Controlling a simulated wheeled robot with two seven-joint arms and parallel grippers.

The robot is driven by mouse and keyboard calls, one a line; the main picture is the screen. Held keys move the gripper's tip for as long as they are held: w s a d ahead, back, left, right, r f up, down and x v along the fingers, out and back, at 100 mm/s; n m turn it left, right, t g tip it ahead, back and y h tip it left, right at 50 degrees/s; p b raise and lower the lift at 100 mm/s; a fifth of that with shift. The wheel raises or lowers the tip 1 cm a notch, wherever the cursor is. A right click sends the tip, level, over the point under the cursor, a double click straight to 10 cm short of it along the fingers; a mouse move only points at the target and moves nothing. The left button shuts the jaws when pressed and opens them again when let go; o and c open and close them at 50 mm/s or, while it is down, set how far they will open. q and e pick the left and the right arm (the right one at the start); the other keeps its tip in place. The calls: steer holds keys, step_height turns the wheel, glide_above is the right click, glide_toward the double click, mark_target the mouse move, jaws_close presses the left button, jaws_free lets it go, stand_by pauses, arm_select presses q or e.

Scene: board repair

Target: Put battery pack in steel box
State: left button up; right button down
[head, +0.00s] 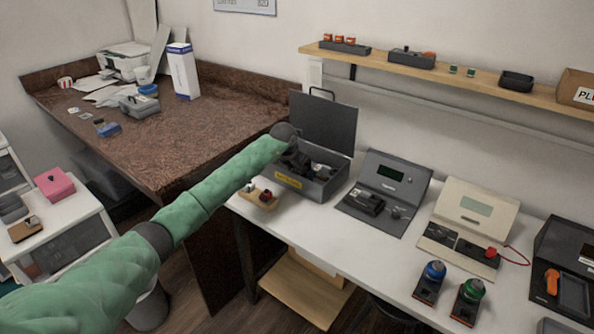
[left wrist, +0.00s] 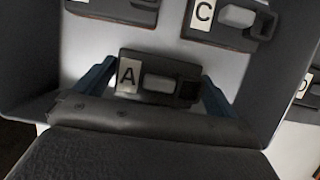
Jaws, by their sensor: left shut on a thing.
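The open grey steel box (head: 325,187) stands at the left end of the white workbench, lid up, with a yellow label on its front. My left gripper (left wrist: 158,78) is down inside it, its blue fingers on either side of a dark battery pack labelled A (left wrist: 150,82), shut on it. In the head view the gripper is hard to make out among dark shapes in the box. A pack labelled C (left wrist: 230,18) and another dark pack (left wrist: 125,10) lie ahead in the box. Whether pack A touches the floor, I cannot tell. My right gripper is not in view.
A wooden tray (head: 258,203) with small parts sits at the bench edge, left of the box. A grey device (head: 385,180) and a cream device (head: 478,210) stand to the right. A brown counter (head: 165,150) lies behind my arm. A shelf (head: 460,82) runs above.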

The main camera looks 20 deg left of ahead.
arm_select(q)
steer(key=shift+f, duration=0.25)
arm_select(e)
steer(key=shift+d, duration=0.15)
arm_select(q)
steer(key=o, duration=0.9)
steer(key=shift+r, duration=0.1)
steer(key=shift+s+a+r, duration=0.1)
steer(key=shift+r, duration=0.1)
steer(key=b+v, duration=0.2)
steer(key=v, duration=0.9)
steer(key=shift+r+b, duration=0.25)
steer(key=shift+b, duration=0.15)
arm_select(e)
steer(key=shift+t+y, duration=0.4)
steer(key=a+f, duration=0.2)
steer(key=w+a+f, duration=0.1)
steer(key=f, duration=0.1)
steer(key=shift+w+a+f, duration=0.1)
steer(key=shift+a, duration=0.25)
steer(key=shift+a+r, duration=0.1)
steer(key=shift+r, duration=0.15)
